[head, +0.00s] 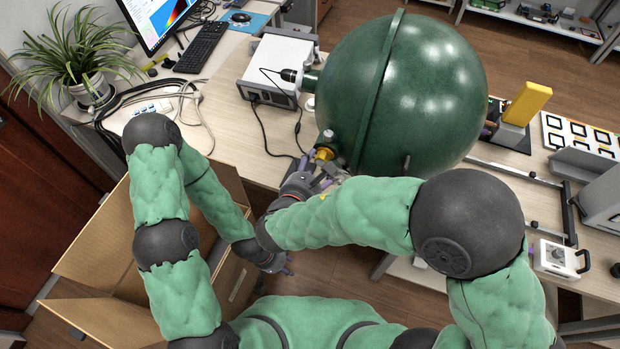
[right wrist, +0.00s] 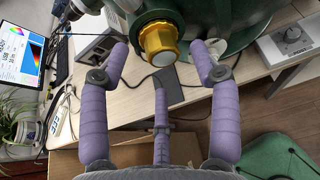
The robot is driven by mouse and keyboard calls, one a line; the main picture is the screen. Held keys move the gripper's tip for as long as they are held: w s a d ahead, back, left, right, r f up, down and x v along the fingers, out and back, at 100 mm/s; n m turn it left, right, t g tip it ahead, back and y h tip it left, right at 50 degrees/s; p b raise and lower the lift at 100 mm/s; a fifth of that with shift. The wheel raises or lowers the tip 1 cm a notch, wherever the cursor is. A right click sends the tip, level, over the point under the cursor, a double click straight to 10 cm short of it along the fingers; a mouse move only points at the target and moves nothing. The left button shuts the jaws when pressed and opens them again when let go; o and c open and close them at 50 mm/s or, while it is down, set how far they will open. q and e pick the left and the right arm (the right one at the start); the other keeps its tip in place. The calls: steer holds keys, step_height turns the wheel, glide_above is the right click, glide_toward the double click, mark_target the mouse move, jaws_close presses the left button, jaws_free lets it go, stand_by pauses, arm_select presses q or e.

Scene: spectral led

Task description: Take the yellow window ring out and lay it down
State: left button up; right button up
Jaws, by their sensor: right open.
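The yellow window ring (right wrist: 160,44) sits in a dark port on the front of the large green sphere (head: 400,85). In the head view the ring (head: 324,153) shows at the sphere's lower left. My right gripper (right wrist: 160,58) is open, with purple fingers spread left and right of the ring and a third finger below. In the head view my right gripper (head: 318,180) is just below the ring, partly hidden by my arm. My left gripper (head: 284,264) hangs lower, by the box; its fingers are too small to read.
An open cardboard box (head: 105,260) stands below at the left. A white instrument (head: 277,70) is left of the sphere, with cables on the table. A yellow block on a stand (head: 527,104) and a framed panel (head: 580,135) are at the right. Some table before the sphere (head: 250,150) is bare.

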mark_target(321, 161)
steer(key=shift+x, duration=1.85)
jaws_close()
